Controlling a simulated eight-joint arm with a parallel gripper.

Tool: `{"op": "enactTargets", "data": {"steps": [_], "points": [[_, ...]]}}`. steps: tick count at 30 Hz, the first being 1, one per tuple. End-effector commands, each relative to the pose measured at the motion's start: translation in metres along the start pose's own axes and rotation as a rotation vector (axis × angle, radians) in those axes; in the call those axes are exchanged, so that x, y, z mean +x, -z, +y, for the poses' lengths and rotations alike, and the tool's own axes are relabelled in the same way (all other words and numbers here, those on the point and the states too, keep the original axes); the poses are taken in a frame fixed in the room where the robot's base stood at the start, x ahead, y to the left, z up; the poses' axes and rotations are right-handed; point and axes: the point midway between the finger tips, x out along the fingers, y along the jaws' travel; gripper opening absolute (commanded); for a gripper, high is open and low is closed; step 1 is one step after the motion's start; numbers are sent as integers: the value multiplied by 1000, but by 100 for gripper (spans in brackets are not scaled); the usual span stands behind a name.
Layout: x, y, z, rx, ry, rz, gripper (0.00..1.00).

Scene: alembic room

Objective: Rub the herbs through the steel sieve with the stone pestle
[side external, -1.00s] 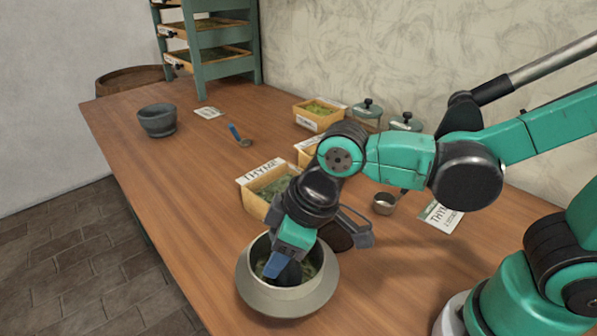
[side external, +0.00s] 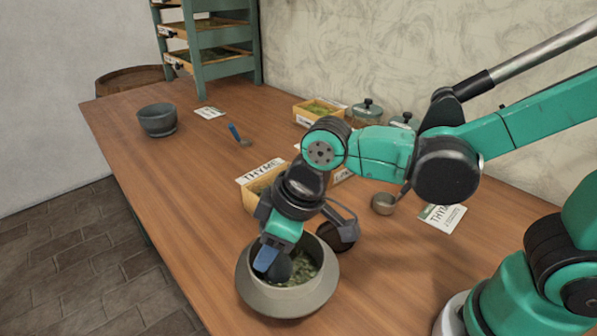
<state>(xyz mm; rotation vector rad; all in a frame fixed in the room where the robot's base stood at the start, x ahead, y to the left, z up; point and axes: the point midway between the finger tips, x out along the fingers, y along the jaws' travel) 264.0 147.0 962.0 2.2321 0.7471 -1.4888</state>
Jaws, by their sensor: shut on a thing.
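A wide grey round vessel (side external: 288,300) stands near the front of the wooden table. Green herbs (side external: 307,272) lie inside it. My gripper (side external: 270,258), with a blue fingertip showing, points down into the vessel's left side. I cannot make out a separate steel sieve mesh in the vessel; the gripper hides part of the inside.
A thyme box (side external: 252,198) stands just behind the vessel. A dark round object (side external: 340,238) is close to its right. A small metal cup (side external: 383,204) and card (side external: 442,217) lie farther right. A grey bowl (side external: 157,122) stands back left. The left-front table is clear.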

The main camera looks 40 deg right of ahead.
Motion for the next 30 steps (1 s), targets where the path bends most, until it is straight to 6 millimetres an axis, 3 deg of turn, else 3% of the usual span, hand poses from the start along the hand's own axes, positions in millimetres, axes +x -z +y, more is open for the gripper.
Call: {"op": "enactTargets", "data": {"steps": [5,18,30], "points": [[0,0,-2,1,1,0,0],[-12,-24,5,1,0,0,0],[-1,-2,14,1,0,1,0]]}}
